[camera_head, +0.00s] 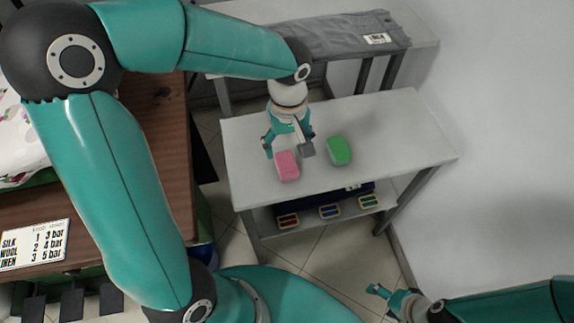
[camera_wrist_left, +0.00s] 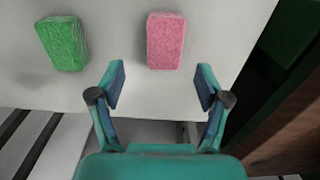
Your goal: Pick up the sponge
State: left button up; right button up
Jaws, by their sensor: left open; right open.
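A pink sponge (camera_head: 287,165) lies on the white table (camera_head: 400,130), near its front left part. A green sponge (camera_head: 339,150) lies to its right. In the left wrist view the pink sponge (camera_wrist_left: 165,41) is ahead of the open fingers, roughly between their lines, and the green sponge (camera_wrist_left: 62,43) is off to the left. My left gripper (camera_head: 288,150) is open and empty, above the table close to the pink sponge; its fingers do not hold it. The left gripper (camera_wrist_left: 161,88) also shows in its wrist view. My right gripper (camera_head: 388,300) is open at the lower right, away from the table.
A lower shelf (camera_head: 270,222) under the table holds several small coloured items. A grey folded garment (camera_head: 335,38) lies on a table behind. A brown wooden table (camera_head: 170,130) with a sign (camera_head: 35,245) stands at left. The table's right part is clear.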

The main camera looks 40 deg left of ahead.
aim_at(285, 159)
pick_arm(q)
jog(key=shift+s+a+f+b, duration=0.1)
jog(key=shift+a+f+b, duration=0.05)
jog(key=shift+f, duration=1.45)
jog(key=shift+s+a+f+b, duration=0.1)
jog(key=shift+f+b, duration=0.05)
jog(key=shift+f, duration=1.45)
jog(key=c, duration=0.9)
